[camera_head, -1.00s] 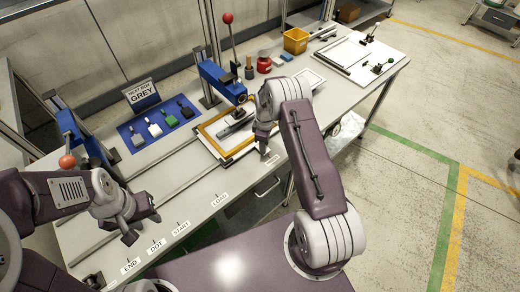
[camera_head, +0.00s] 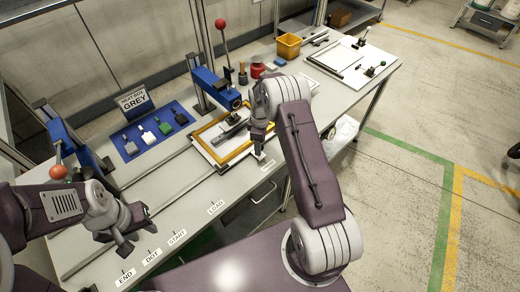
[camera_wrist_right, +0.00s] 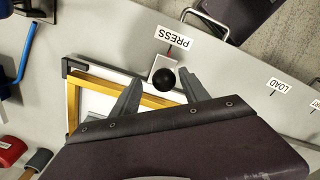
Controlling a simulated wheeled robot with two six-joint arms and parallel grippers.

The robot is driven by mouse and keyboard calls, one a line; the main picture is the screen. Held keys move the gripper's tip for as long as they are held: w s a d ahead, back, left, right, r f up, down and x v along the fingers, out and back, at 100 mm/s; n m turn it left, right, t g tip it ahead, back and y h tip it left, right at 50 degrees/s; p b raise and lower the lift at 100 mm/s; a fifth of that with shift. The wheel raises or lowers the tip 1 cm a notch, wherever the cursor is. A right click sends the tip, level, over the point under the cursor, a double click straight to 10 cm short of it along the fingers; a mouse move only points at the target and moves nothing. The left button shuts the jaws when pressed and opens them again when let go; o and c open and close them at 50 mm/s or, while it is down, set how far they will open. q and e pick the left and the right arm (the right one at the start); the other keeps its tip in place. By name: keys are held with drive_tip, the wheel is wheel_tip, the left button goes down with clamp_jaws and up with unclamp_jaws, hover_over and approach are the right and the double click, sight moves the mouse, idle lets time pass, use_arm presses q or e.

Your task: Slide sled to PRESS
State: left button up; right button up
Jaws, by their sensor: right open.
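The sled is a white board with a yellow frame (camera_head: 245,152) on the bench rails, with a dark tool lying on it. In the right wrist view, the sled's yellow frame (camera_wrist_right: 72,105) shows behind my gripper. Its black ball knob (camera_wrist_right: 163,78) sits on a pale tab beside the PRESS label (camera_wrist_right: 174,38). My right gripper (camera_wrist_right: 160,90) is open, with one finger on each side of the knob; contact is not clear. It also shows at the sled's front edge in the head view (camera_head: 261,148). My left gripper (camera_head: 134,230) is open and empty above the bench's front left.
A blue press (camera_head: 215,88) with a red-knobbed lever stands behind the sled. A blue mat (camera_head: 130,148) holds several coloured blocks. LOAD (camera_head: 216,206), START, DOT and END labels line the bench's front edge. A yellow bin (camera_head: 289,46) stands farther back.

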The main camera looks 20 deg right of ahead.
wheel_tip(320, 180, up, 6)
drive_tip(key=shift+f+b, duration=0.15)
drive_tip(key=shift+b, duration=0.25)
